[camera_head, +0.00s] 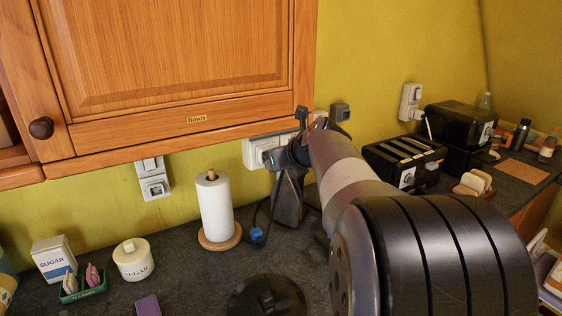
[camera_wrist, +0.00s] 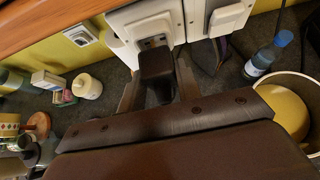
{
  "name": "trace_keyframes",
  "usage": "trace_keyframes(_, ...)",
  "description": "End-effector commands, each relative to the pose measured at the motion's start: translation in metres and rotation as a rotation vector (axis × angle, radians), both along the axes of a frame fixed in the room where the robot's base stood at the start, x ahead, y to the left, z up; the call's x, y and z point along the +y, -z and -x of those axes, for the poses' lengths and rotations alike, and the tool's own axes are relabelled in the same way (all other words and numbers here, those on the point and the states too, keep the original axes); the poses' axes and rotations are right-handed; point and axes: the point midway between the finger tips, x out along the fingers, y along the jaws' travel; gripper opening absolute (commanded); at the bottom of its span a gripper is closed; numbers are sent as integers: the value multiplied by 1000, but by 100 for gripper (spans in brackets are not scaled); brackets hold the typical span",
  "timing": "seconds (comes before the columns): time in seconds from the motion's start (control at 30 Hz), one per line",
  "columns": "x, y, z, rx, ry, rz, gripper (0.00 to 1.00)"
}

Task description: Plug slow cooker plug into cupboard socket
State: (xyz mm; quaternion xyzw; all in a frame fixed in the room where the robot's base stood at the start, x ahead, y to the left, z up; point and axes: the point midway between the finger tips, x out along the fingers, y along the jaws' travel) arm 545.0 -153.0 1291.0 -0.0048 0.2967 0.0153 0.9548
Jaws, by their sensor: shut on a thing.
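The slow cooker plug (camera_wrist: 156,64) is a black block in the wrist view, between the fingers of my gripper (camera_wrist: 158,88). My gripper is shut on it. The plug is right at the face of a white socket (camera_wrist: 148,22) under the cupboard. I cannot tell whether its pins are in the socket. In the head view the white socket (camera_head: 253,153) shows just below the cupboard, left of my gripper (camera_head: 284,158). My gripper hides the plug there. A dark round lid (camera_head: 265,298), perhaps the slow cooker's, is at the bottom of the head view.
The wooden cupboard (camera_head: 170,70) overhangs the sockets. A black toaster (camera_head: 404,163) stands right. A sugar jar (camera_head: 133,260) is at left.

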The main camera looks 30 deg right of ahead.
Motion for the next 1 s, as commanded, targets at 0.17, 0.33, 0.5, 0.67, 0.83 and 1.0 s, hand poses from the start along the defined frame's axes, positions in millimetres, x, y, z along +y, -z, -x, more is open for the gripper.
trace_keyframes(0.17, 0, -1, -5, 1, -1, -1, 0)
trace_keyframes(0.33, 1, -1, -9, 1, -1, -1, 0)
trace_keyframes(0.5, 0, -1, -13, 0, 0, 0, 0)
trace_keyframes(0.67, 0, 0, -16, 0, 0, 0, 0)
trace_keyframes(0.83, 0, 0, -16, 0, 0, 0, 0)
trace_keyframes(1.0, 1, 0, -16, 0, 0, 0, 0)
